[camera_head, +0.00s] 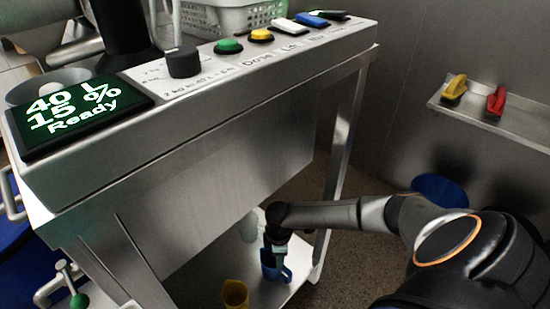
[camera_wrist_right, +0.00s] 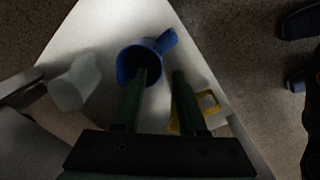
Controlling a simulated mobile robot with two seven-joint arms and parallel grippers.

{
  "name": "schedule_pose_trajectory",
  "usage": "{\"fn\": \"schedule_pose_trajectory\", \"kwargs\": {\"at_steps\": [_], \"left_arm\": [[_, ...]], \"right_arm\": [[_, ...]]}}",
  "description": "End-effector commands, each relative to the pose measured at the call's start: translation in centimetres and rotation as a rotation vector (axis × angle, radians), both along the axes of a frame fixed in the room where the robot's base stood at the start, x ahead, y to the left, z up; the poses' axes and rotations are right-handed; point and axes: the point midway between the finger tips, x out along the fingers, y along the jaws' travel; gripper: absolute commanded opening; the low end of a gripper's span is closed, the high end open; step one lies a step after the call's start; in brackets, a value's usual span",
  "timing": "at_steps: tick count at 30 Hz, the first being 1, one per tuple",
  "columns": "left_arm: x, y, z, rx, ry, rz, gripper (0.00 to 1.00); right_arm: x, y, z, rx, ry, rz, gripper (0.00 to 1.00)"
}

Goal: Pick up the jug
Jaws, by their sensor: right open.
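A blue jug (camera_head: 275,267) stands on the low metal shelf under the control panel, and it also shows in the right wrist view (camera_wrist_right: 127,66). My right gripper (camera_head: 279,246) reaches down at it. In the right wrist view my gripper (camera_wrist_right: 160,73) is open: one finger overlaps the blue jug's opening, the other is to the right of it. I cannot tell whether either touches. A yellow jug (camera_head: 235,292) stands nearer on the same shelf, partly behind a finger in the wrist view (camera_wrist_right: 208,103). A whitish jug (camera_head: 249,226) is further back. My left gripper is not in view.
The steel machine (camera_head: 215,135) overhangs the shelf, with a leg (camera_head: 342,140) close to my right arm. A wall shelf (camera_head: 520,127) holds a yellow and a red item. A blue round object (camera_head: 440,188) is behind my arm. Brown floor shows beside the shelf.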

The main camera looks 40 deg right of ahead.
Motion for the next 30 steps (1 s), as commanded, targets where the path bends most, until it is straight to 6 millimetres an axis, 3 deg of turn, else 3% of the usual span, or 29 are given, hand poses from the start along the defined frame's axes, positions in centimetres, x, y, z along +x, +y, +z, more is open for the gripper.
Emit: {"fn": "schedule_pose_trajectory", "kwargs": {"at_steps": [1, 3, 13, 22, 30], "left_arm": [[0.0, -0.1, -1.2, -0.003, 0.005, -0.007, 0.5], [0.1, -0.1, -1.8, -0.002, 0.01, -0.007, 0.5], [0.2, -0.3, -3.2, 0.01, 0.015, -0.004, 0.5], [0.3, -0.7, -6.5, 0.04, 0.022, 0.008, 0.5], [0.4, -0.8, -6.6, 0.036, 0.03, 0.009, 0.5]], "right_arm": [[0.1, 0.0, -1.5, 0.0, -0.001, -0.001, 0.41], [0.1, 0.0, -2.5, 0.0, -0.001, -0.001, 0.41], [0.4, 0.2, -4.5, 0.001, -0.003, 0.001, 0.41], [0.8, 0.6, -8.5, 0.0, -0.003, 0.0, 0.41], [0.8, 0.6, -8.6, 0.001, -0.003, 0.001, 0.41]]}}
